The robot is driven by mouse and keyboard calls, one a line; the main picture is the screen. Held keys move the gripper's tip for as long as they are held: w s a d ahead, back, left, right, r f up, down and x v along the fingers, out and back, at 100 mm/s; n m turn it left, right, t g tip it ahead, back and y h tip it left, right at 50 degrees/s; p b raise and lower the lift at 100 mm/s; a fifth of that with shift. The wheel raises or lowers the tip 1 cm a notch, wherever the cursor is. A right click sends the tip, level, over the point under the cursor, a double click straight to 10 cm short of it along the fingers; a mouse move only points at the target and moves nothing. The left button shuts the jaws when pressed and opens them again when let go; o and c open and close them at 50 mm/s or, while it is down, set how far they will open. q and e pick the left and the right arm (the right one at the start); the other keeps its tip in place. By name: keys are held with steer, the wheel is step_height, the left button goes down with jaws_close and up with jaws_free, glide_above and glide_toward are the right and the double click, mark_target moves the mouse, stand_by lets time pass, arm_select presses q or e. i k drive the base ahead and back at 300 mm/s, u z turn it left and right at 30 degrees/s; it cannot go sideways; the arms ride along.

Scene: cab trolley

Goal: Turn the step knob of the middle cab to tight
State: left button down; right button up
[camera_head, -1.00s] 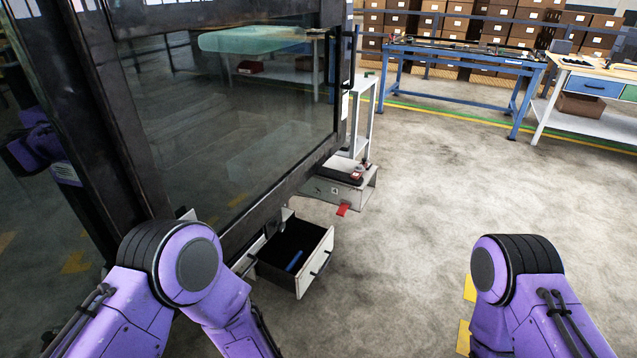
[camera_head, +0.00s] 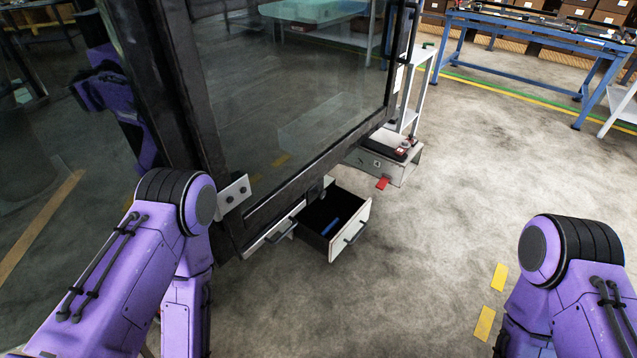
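One dark-framed cab (camera_head: 250,190) with a large glass pane fills the left and centre; I cannot tell if it is the middle one. A grey step box (camera_head: 395,172) with a black top stands at its far lower corner. Small red and dark parts (camera_head: 402,152) sit on top of the step, too small to tell which is the knob or how it is set. A red tab (camera_head: 383,184) sticks out at the step's foot. Neither of my grippers is in view; only my purple arm links show at the lower left and lower right.
An open drawer (camera_head: 350,232) with a blue item (camera_head: 330,227) inside juts from under the cab. A white plate with two dark round parts (camera_head: 235,196) is on the near cab corner. A blue workbench (camera_head: 530,32) stands at the back. The concrete floor right of the drawer is clear.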

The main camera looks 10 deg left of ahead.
mark_target(322, 194)
steer(key=k, duration=0.5)
steer(key=z, duration=0.85)
steer(key=i, duration=1.5)
steer(key=u, duration=0.65)
